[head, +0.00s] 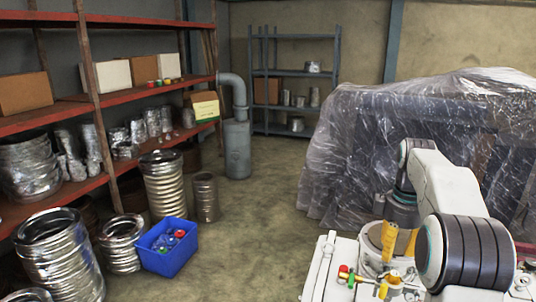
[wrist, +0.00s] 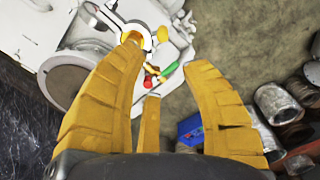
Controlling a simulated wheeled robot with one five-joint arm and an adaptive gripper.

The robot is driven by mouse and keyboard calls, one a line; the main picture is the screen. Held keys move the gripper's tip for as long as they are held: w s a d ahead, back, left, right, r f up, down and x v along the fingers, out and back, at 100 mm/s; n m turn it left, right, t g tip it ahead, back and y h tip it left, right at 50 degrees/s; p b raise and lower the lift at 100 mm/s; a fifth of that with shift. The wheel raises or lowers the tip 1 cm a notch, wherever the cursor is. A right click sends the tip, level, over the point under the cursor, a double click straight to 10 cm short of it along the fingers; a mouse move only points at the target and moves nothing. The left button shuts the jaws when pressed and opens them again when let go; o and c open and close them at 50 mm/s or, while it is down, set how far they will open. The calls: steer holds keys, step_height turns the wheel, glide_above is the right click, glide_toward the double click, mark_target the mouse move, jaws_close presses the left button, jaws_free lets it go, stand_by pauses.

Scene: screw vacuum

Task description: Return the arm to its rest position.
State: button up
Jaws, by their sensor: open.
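My white arm (head: 450,185) reaches out at the right of the head view, bent, with its wrist near the plastic-covered bulk. My gripper (head: 398,256) hangs with its yellow fingers pointing down over my own white base. In the wrist view my gripper (wrist: 165,62) has its yellow fingers spread apart. Nothing shows held between them. Small red, yellow and green parts (wrist: 160,72) lie on my base beyond the fingers; these coloured parts also show in the head view (head: 346,273), just left of the gripper.
A blue bin (head: 168,256) with small items stands on the floor, near silvery coiled ducts (head: 60,258). Red shelves (head: 100,103) line the left. A plastic-wrapped bulk (head: 345,150) stands close behind the arm. The middle floor (head: 265,200) is clear.

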step_height(320, 180, down, 7)
steer(key=m, duration=0.7)
steer(key=s+a+m, duration=0.1)
steer(key=s+a, duration=0.5)
steer(key=s, duration=0.6)
steer(key=s+a+m, duration=0.2)
steer(key=s+a, duration=0.3)
steer(key=s, duration=0.6)
steer(key=s+a+r+n+t, duration=0.2)
steer(key=s+a+r+t, duration=0.1)
steer(key=r+t, duration=0.1)
steer(key=shift+s+a, duration=0.2)
steer(key=shift+a, duration=0.2)
steer(key=shift+r, duration=0.1)
